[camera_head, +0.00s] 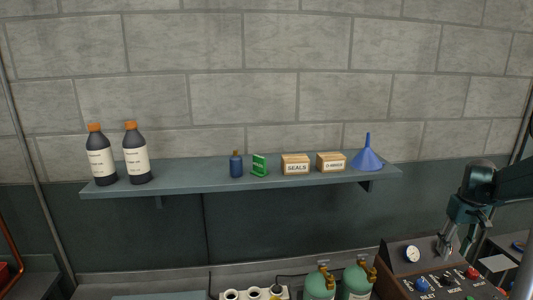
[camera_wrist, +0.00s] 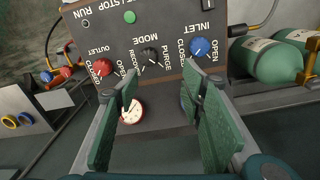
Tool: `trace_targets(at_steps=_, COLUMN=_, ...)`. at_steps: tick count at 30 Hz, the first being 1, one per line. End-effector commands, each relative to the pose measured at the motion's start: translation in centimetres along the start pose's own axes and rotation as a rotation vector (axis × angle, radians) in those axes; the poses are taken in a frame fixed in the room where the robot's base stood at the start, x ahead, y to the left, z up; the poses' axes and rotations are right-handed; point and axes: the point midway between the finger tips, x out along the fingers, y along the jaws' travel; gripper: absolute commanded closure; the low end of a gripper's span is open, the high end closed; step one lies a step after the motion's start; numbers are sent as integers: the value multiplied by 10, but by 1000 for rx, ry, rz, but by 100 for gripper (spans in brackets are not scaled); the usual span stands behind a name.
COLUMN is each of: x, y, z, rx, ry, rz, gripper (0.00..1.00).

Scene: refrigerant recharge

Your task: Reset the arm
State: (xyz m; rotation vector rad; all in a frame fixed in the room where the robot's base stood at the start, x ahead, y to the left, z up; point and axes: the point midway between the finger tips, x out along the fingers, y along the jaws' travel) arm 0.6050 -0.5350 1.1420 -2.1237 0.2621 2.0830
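My gripper (camera_head: 456,236) hangs at the lower right of the head view, above the control panel (camera_head: 397,286). In the wrist view my gripper (camera_wrist: 160,120) is open and empty, with its two green finger pads apart. The panel (camera_wrist: 165,60) lies beyond the fingers, upside down in that view. It carries a red outlet knob (camera_wrist: 106,69), a black mode knob (camera_wrist: 149,55), a blue inlet knob (camera_wrist: 200,47) and a round gauge (camera_wrist: 131,111). The gauge shows between the fingers; I cannot tell that the fingers touch anything.
Green gas cylinders (camera_head: 357,281) with brass valves stand left of the panel. A wall shelf (camera_head: 205,184) holds dark bottles (camera_head: 136,158), small boxes (camera_head: 296,167) and a blue funnel (camera_head: 367,155). The air between shelf and panel looks clear.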

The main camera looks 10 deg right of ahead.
Motion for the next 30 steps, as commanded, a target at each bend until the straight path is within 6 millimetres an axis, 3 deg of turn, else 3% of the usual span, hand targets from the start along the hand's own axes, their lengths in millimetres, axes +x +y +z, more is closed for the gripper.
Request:
trace_targets(at_steps=14, x=-43, y=-118, z=16, rx=-43, ry=96, rz=38, gripper=60)
trace_targets(at_steps=30, x=-73, y=-242, z=63, rx=-91, ry=221, rz=55, gripper=60)
